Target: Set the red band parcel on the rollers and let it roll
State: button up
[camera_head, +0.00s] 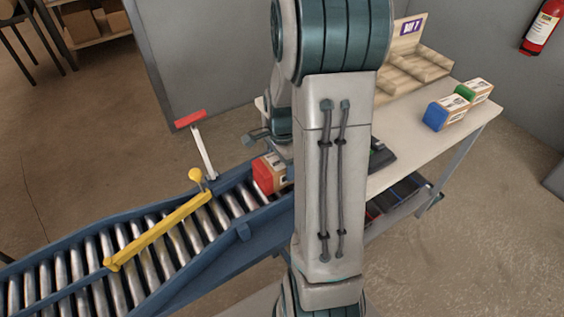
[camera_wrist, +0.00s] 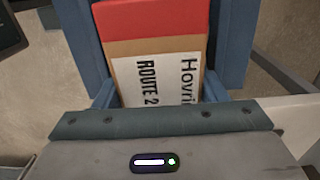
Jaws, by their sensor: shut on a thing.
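The red band parcel (camera_head: 268,175) is a brown box with a red end, at the upper end of the roller conveyor (camera_head: 130,245). My arm hides part of it, and I cannot tell whether it touches the rollers. In the wrist view the parcel (camera_wrist: 155,60) shows its red band and a white label reading "ROUTE 2". My gripper (camera_wrist: 157,45) is shut on it, with a blue finger along each side. In the head view my arm mostly hides the gripper.
A yellow bar (camera_head: 160,231) lies across the rollers below the parcel. A white post with a red top (camera_head: 203,150) stands beside the conveyor. The table (camera_head: 425,140) at right holds a blue-ended parcel (camera_head: 445,112), a green-ended parcel (camera_head: 475,91) and a stepped rack (camera_head: 412,66).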

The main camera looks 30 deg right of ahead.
jog(key=o, duration=1.3)
jog(key=shift+r, duration=0.1)
notch_tip(320, 180, up, 14)
jog(key=s+a+n+t, duration=0.3)
jog(key=s+a+n, duration=0.9)
jog(key=n, duration=0.5)
jog(key=shift+s+a+r+n, duration=0.3)
jog(key=shift+s+a+r, duration=0.05)
jog(key=shift+a, duration=0.55)
